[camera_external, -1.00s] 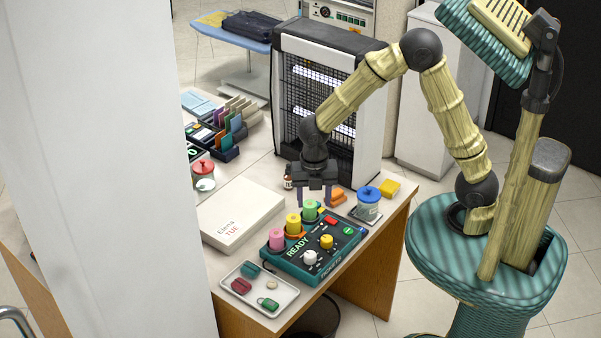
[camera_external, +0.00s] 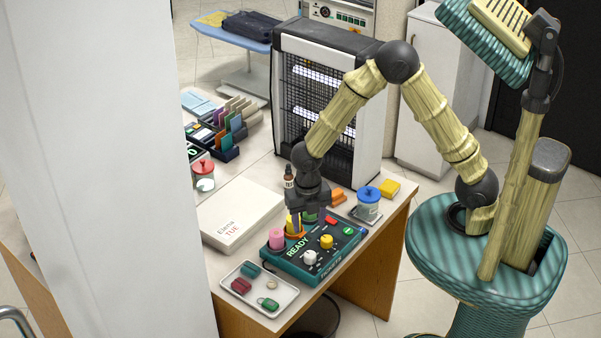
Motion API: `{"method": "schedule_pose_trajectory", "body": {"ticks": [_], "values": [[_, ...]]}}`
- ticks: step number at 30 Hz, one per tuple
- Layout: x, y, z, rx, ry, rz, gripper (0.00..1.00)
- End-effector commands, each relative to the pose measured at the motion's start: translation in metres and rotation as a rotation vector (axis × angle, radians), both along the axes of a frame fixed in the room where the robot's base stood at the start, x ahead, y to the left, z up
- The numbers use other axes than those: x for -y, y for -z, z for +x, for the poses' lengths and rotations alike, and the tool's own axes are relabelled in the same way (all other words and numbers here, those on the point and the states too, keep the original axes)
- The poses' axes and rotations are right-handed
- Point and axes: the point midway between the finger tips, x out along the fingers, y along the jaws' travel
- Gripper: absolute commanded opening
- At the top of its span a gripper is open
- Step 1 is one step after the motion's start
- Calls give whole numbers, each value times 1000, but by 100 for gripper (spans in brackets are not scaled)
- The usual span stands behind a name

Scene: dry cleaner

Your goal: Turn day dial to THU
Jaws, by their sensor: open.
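A teal control box (camera_external: 309,268) marked READY sits near the front edge of the counter. Along its back side stand a pink knob (camera_external: 276,238), a yellow knob (camera_external: 289,225) and a green knob (camera_external: 310,217).
A white box labelled Elena TUE (camera_external: 236,215) lies left of the control box. A tray (camera_external: 284,302) with small coloured pieces is at the front. A tall caged lamp unit (camera_external: 322,110) rises behind.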

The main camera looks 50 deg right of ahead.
Motion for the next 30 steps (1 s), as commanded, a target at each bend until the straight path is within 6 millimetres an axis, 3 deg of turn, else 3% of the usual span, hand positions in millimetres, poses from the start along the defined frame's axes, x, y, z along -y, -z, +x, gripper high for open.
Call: {"method": "schedule_pose_trajectory", "body": {"ticks": [18, 23, 30], "values": [[3, 104, -3, -3, 0, -1, 52], [4, 116, -2, -1, -1, -1, 52], [3, 118, -2, 1, 0, 1, 52]]}}
